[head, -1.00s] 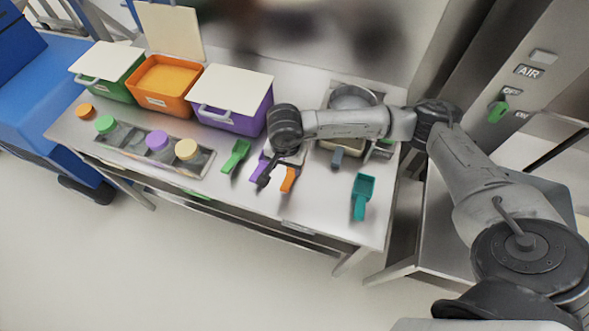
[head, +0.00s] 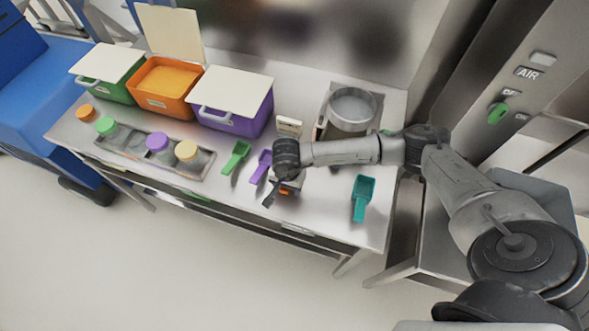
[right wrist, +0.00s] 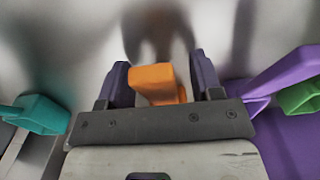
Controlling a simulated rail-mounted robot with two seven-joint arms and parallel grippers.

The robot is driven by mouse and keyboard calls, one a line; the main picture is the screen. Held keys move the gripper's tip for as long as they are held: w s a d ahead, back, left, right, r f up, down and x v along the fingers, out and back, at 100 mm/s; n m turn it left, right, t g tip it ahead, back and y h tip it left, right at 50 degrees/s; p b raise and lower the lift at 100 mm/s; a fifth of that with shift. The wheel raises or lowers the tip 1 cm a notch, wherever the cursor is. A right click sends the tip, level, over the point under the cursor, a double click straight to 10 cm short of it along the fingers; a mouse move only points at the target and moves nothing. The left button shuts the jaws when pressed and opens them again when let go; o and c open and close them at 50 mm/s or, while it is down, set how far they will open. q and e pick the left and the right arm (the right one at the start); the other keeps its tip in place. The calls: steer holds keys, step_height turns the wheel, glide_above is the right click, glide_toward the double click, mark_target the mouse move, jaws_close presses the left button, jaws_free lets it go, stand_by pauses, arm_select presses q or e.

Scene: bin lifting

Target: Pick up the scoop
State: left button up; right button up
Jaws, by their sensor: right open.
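My right gripper (head: 283,192) is open, low over the front part of the bench, above an orange scoop (head: 286,191). In the right wrist view the orange scoop (right wrist: 158,83) shows between the two spread fingers, with a gap on each side. In the head view the gripper hides most of it. A purple scoop (head: 260,167) lies just left of the gripper and a green scoop (head: 236,157) lies farther left. A teal scoop (head: 362,197) lies apart to the right; it also shows at the left of the wrist view (right wrist: 40,113). My left gripper is not in view.
Green (head: 112,82), orange (head: 165,102) and purple (head: 233,122) bins stand along the back left. A tray (head: 205,162) holds lidded jars. A metal pot (head: 352,108) stands behind my right forearm. The bench between the gripper and the teal scoop is clear.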

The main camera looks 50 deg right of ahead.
steer(key=shift+f, duration=0.25)
steer(key=c, duration=1)
steer(key=shift+o, duration=0.2)
steer(key=shift+r, duration=0.15)
step_height(320, 180, up, 4)
steer(key=shift+a+r, duration=0.1)
steer(key=s+a+r, duration=0.6)
steer(key=s+a, duration=0.1)
steer(key=a, duration=0.1)
steer(key=shift+s+a+r, duration=0.3)
steer(key=shift+a, duration=0.05)
